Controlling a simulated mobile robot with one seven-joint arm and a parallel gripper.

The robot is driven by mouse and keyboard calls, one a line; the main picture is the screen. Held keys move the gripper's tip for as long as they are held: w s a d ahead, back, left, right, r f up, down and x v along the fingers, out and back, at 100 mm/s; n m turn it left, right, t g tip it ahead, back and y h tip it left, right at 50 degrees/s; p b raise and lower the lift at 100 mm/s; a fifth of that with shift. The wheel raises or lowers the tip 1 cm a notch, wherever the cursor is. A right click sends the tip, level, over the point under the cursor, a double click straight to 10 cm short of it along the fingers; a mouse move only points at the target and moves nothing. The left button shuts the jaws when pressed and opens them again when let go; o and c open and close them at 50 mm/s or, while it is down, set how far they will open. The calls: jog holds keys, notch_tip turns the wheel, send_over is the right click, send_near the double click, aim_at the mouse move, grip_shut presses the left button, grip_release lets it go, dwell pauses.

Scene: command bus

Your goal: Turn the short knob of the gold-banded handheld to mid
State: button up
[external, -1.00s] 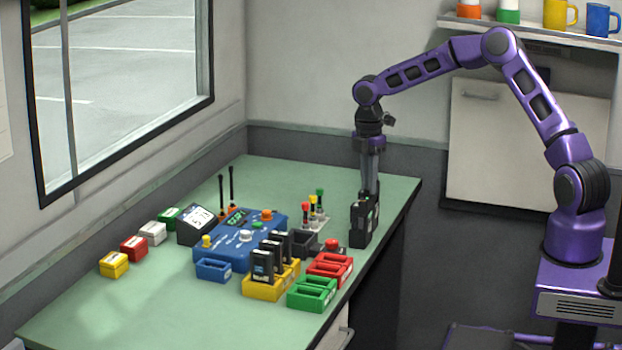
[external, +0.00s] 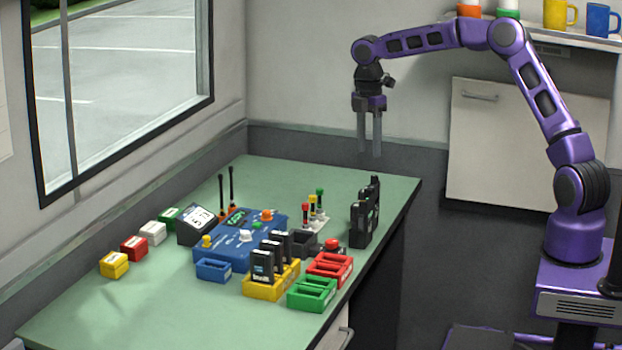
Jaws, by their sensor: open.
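My gripper (external: 369,150) is open and empty, fingers pointing down, well above the right end of the green table. Below it stands a black upright unit (external: 361,227) with darker pieces rising from its top. I cannot make out a gold band or a short knob on it. Several dark handhelds stand in the yellow holder (external: 262,291); one of them (external: 261,268) faces the camera. Their bands and knobs are too small to tell, so I cannot say which handheld is gold-banded.
Red (external: 325,277) and green (external: 305,300) holders stand in front. Small coloured blocks (external: 114,266) line the left. The front left table area is clear.

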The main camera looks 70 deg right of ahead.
notch_tip(320, 180, up, 8)
send_over(369, 191)
jog(key=w+d, duration=0.1)
jog(key=shift+f, duration=0.2)
jog(key=f+n+b, duration=0.1)
jog(key=f, duration=0.4)
jog(key=f+n+b, duration=0.1)
jog(key=f, duration=0.5)
jog(key=f+n+b, duration=0.1)
jog(key=f, duration=0.5)
jog(key=shift+s+a+f+n, duration=0.2)
jog(key=shift+s+n, duration=0.1)
jog(key=shift+c, duration=0.3)
grip_shut()
